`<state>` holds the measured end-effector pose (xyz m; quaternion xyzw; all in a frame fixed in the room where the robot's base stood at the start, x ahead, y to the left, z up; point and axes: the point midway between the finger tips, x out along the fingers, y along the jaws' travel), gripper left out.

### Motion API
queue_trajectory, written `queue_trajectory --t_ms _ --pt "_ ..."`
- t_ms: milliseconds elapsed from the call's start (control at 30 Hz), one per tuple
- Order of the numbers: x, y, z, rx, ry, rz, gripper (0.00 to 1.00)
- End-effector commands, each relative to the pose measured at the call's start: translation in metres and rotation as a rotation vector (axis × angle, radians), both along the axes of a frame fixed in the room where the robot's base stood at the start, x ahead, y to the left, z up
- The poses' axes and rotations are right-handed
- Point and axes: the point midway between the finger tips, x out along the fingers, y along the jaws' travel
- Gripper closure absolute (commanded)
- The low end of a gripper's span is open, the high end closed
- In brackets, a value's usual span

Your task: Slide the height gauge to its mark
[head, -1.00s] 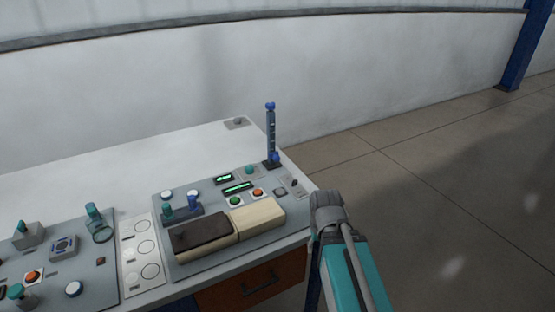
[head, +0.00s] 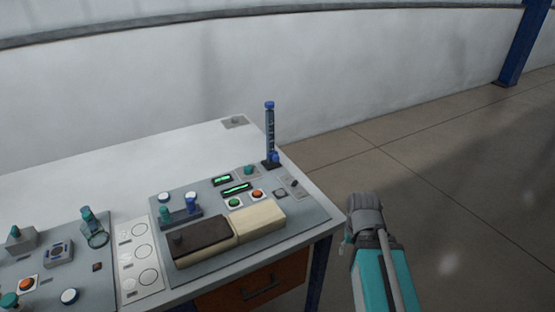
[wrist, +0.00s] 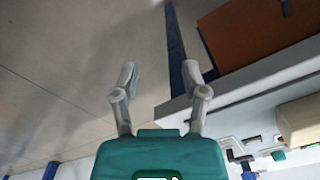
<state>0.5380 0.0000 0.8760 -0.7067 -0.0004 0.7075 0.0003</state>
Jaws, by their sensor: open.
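The height gauge (head: 269,132) is a blue upright post on a dark base at the back right of the table in the head view. A blue slider (head: 275,157) sits low on it, just above the base. The mark cannot be made out at this size. In the head view my arm reaches up at the right, beside the table's right edge and apart from the gauge. In the wrist view my gripper (wrist: 160,78) is open and empty, its fingers spread over the floor and the table's front edge.
The table (head: 60,185) carries a grey panel with buttons, green displays, a dark brown block (head: 202,242) and a cream block (head: 257,220). A second panel (head: 60,265) lies at left. An orange drawer (head: 255,280) is below. The floor at right is clear.

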Motion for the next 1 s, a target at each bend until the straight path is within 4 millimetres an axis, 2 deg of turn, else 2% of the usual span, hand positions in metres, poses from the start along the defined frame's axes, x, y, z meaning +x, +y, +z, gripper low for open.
queue_trajectory --t_ms 167,267,467,567,667,833,1000 --pt "0.000 0.000 0.000 0.000 0.000 0.000 0.43" --pt "0.001 0.001 0.000 0.003 -0.002 0.001 0.24" --pt "0.019 0.010 -0.005 0.056 -0.033 0.022 0.24" --pt "0.039 0.018 -0.009 0.120 -0.074 0.044 0.24" --pt "0.068 0.038 -0.013 0.210 -0.135 0.077 0.24" --pt "0.128 0.077 -0.012 0.398 -0.277 0.130 0.24" --pt "0.189 0.114 -0.002 0.584 -0.438 0.154 0.24"
